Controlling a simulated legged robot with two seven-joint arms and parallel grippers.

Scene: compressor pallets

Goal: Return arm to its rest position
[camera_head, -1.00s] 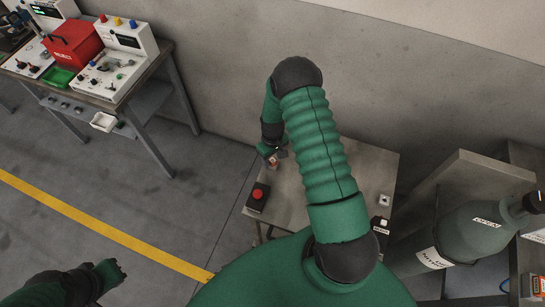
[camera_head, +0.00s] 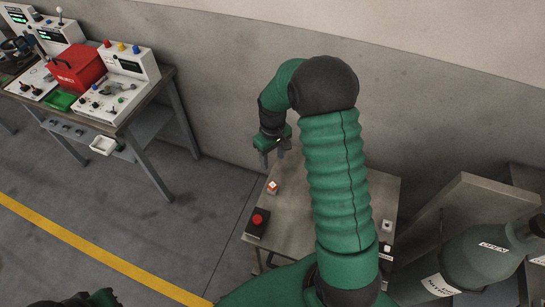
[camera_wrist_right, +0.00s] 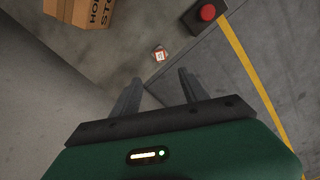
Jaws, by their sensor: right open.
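My right gripper (camera_head: 274,158) is open and empty above the far left part of the metal table (camera_head: 290,218). In the right wrist view its two fingers (camera_wrist_right: 156,88) stand apart with nothing between them. A small white and orange block (camera_head: 272,187) lies on the table below the gripper; it also shows in the right wrist view (camera_wrist_right: 159,54), beyond the fingertips. My left gripper (camera_head: 100,298) shows only in part at the bottom left edge, and its jaws cannot be made out.
A red button on a black box (camera_head: 257,222) sits at the table's left edge. A tall grey-green cylinder (camera_head: 478,258) stands at the right. A workbench (camera_head: 140,105) with a red box (camera_head: 75,68) is at the upper left. A cardboard box (camera_wrist_right: 82,8) shows in the wrist view. Open floor lies left.

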